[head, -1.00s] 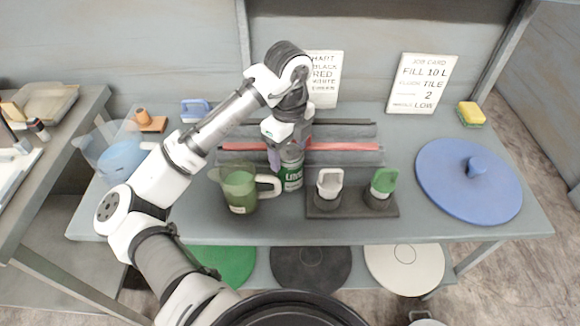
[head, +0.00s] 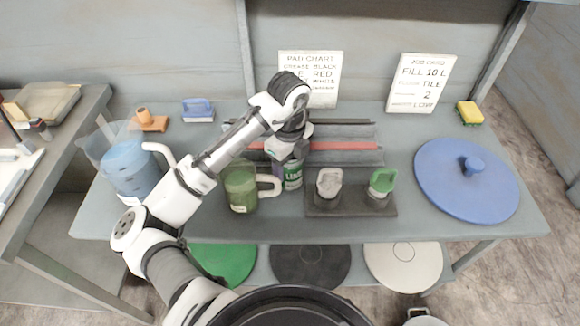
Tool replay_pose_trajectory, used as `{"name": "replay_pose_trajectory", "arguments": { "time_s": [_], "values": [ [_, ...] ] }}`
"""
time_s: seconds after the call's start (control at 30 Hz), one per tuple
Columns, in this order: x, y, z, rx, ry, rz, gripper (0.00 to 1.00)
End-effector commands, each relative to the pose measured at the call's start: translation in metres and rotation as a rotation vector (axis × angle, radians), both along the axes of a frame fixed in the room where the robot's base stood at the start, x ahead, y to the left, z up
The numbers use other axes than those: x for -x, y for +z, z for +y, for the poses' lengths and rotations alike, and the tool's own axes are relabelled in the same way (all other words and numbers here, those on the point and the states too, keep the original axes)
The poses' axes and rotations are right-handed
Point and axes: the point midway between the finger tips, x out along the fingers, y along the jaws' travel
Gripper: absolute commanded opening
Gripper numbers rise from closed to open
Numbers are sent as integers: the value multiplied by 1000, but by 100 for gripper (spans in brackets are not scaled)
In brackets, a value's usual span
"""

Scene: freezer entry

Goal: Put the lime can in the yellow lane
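A green can (head: 293,180) with white lettering stands upright on the grey table, just right of the green jug; the lettering is too small to read surely. My gripper (head: 289,168) is over the can from above and hides its top. One finger shows at the can's left side; the other is hard to make out, so I cannot tell whether they grip it. Behind it is a long grey rack (head: 360,157) with a red strip (head: 350,145) along it. No yellow lane shows; part of the rack is hidden by my arm.
A green jug (head: 240,190) stands close left of the can. A dark tray (head: 350,208) with a grey-handled and a green-handled item is at right. A blue disc (head: 440,190) lies farther right; a clear blue-filled pitcher (head: 130,170) stands at left.

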Motion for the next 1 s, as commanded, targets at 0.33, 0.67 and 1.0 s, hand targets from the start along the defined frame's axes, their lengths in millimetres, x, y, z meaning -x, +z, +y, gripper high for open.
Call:
{"name": "replay_pose_trajectory", "arguments": {
  "time_s": [0.33, 0.67, 1.0],
  "values": [
    [0, 1, 0, 0, 0, -1, 20],
    [-1, 26, 0, 0, 1, -4, 20],
    [-1, 106, 1, -5, 2, -7, 20]
  ]
}}
